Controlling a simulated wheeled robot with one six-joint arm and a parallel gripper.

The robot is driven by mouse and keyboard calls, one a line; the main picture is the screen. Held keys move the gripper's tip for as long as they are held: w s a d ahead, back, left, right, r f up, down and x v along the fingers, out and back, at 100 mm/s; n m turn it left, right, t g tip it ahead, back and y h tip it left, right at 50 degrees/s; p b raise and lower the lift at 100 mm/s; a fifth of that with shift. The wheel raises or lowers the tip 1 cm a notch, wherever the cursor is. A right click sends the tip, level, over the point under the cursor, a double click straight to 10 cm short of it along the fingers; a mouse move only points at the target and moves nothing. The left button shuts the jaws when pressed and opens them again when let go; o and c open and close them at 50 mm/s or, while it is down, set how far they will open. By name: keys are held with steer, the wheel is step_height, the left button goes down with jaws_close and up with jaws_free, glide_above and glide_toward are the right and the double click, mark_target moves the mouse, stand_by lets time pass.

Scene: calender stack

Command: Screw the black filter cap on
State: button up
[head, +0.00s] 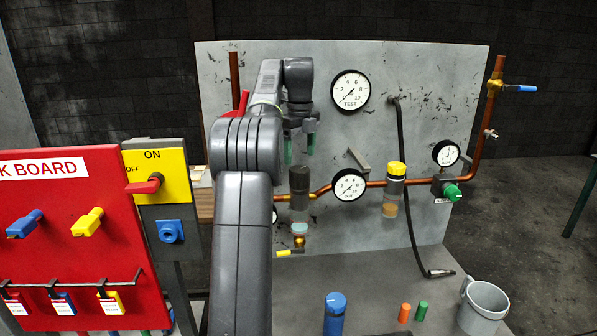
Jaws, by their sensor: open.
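The black filter cap (299,178) sits upright on top of the grey filter body (299,202) on the copper pipe, left of the middle gauge. A clear bowl with a pale blue band (299,229) shows below that body. I cannot tell how tightly the cap is seated. My gripper (300,149) points down just above the cap, its two green-tipped fingers apart with nothing between them. The fingertips look close to the cap's top; I cannot judge the depth between them.
A second filter with a yellow cap (397,169) stands to the right on the pipe. A hanging black hose (409,180) and gauges are on the panel. A blue cylinder (335,312), orange and green pegs and a grey mug (483,305) stand on the bench.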

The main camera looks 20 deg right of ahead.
mark_target(300, 169)
steer(key=n, duration=0.4)
steer(key=shift+n, duration=0.3)
steer(key=n, duration=0.8)
steer(key=shift+n, duration=0.4)
steer(key=n, duration=0.4)
steer(key=shift+f+n, duration=0.3)
steer(key=shift+n, duration=0.2)
steer(key=shift+f+b, duration=1.45)
steer(key=shift+f, duration=1.8)
